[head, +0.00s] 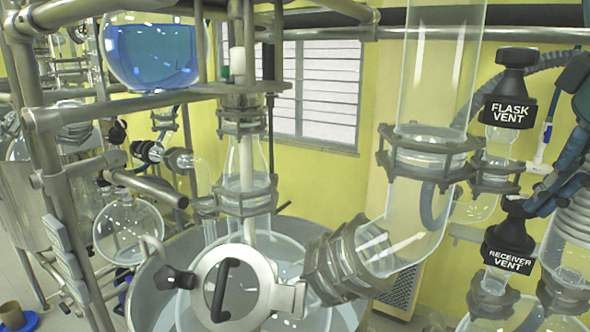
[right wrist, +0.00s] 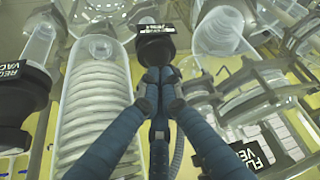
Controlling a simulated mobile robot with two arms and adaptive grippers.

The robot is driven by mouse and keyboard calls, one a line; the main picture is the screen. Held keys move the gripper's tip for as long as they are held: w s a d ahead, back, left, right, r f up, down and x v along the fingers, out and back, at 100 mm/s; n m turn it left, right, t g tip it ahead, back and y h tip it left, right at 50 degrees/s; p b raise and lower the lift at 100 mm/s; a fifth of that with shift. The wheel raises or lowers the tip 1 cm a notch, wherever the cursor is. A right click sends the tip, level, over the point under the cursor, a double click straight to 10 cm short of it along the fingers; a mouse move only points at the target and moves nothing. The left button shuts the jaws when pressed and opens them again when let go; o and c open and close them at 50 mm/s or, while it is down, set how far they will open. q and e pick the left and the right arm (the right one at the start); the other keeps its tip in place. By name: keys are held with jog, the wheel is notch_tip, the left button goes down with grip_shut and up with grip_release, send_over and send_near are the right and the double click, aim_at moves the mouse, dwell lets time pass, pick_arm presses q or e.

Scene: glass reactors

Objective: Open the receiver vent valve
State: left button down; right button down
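The receiver vent valve is a black knob (head: 509,240) with a white-lettered RECEIVER VENT label, on a glass fitting at the lower right of the head view. My right gripper (head: 520,207) comes in from the right edge with its blue fingers at the top of this knob, hiding its upper part. In the right wrist view the fingers (right wrist: 159,78) converge against a black knob (right wrist: 155,48) and look closed on it. The exact contact is partly hidden by the fingers. My left gripper is not in view.
The FLASK VENT knob (head: 508,100) stands directly above, close to my right gripper. A coiled glass condenser (head: 574,225) is just right of the receiver vent. Glass tubing (head: 415,215) and a round vessel lid (head: 240,285) lie to the left.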

jog(key=shift+w+d+f, duration=0.2)
jog(key=shift+d+f, duration=0.1)
jog(key=shift+f, duration=0.15)
dwell(0.5)
notch_tip(320, 180, up, 6)
jog(key=s+d, duration=0.1)
jog(key=shift+s+r, duration=0.2)
jog(key=shift+r, duration=0.05)
jog(key=shift+f, duration=0.1)
